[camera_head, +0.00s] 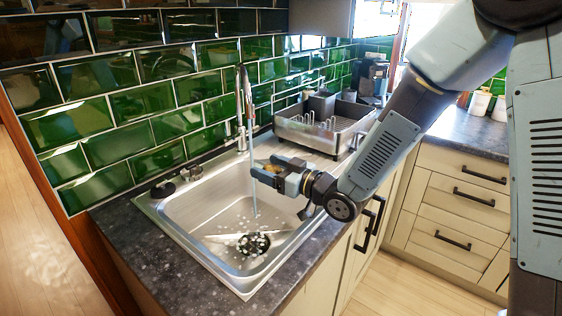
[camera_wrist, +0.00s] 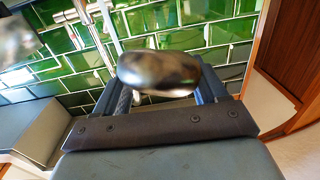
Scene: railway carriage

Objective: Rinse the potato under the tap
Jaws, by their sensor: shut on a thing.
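My gripper (camera_head: 268,172) is over the sink (camera_head: 199,212), with its fingers pointing left towards the tap. It is shut on the potato (camera_head: 273,168), which shows only as a small yellowish-brown patch between the fingers. In the wrist view the potato (camera_wrist: 158,72) is a blurred, shiny brown-grey oval between the two fingers. The tap (camera_head: 241,110) stands at the back of the sink against the tiles. A thin stream of water (camera_head: 254,202) falls into the basin beside the fingertips. I cannot tell whether it touches the potato.
A dish rack (camera_head: 322,130) stands on the counter behind and right of the sink. A dark drain (camera_head: 254,243) with pale specks around it lies in the basin. Green tiles (camera_head: 150,100) form the back wall. A dark counter edge (camera_head: 125,222) surrounds the sink.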

